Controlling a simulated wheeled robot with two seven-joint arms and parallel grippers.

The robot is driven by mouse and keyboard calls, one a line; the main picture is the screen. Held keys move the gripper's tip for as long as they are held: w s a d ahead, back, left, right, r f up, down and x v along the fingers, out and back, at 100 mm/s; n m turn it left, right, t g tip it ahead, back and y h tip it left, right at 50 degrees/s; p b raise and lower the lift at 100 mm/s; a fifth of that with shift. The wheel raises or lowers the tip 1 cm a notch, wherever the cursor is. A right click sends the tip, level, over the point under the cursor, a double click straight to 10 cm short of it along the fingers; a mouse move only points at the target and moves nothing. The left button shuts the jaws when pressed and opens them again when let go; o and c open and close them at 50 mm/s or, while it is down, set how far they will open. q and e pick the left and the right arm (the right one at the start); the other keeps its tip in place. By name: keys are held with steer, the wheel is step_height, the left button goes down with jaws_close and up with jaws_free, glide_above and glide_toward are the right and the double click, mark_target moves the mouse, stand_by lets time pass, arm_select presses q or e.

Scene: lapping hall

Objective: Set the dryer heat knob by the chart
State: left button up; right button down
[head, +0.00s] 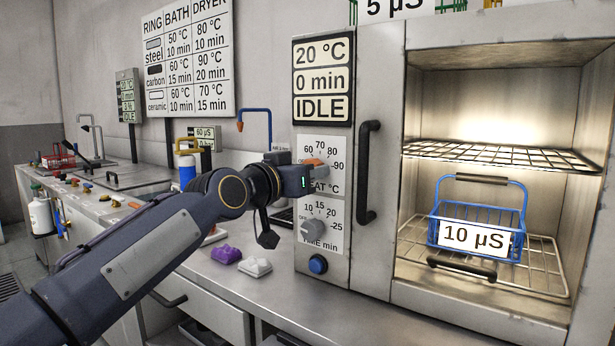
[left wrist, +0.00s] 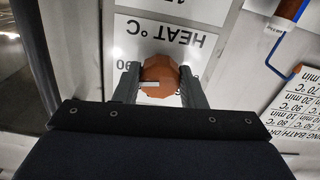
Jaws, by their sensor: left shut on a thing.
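The orange heat knob (head: 314,162) is on the dryer's front panel, partly hidden by my gripper in the head view. My left gripper (head: 308,172) is shut on it. In the left wrist view, its fingers (left wrist: 160,88) flank the knob (left wrist: 162,70). A pale mark on the knob lies toward the 90 side; the exact setting is unclear. The wall chart (head: 187,62) gives dryer values: steel 80 °C, 10 min; carbon 90 °C, 20 min; ceramic 70 °C, 15 min. The display (head: 322,80) reads 20 °C, 0 min, IDLE. My right gripper is not in view.
Below are the grey time knob (head: 312,230) and a blue button (head: 318,264). The lit dryer chamber holds a blue basket (head: 433,232) labelled 10 µS on its lower rack. A black handle (head: 368,172) stands right of the panel. Purple (head: 226,254) and white (head: 255,267) pieces lie on the counter.

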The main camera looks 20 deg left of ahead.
arm_select(q)
steer(key=shift+f, duration=0.15)
stand_by(0.3)
steer(key=o, duration=1)
steer(key=b+v, duration=0.1)
steer(key=v, duration=0.6)
steer(key=shift+s+a, duration=0.15)
steer(key=shift+s, duration=0.2)
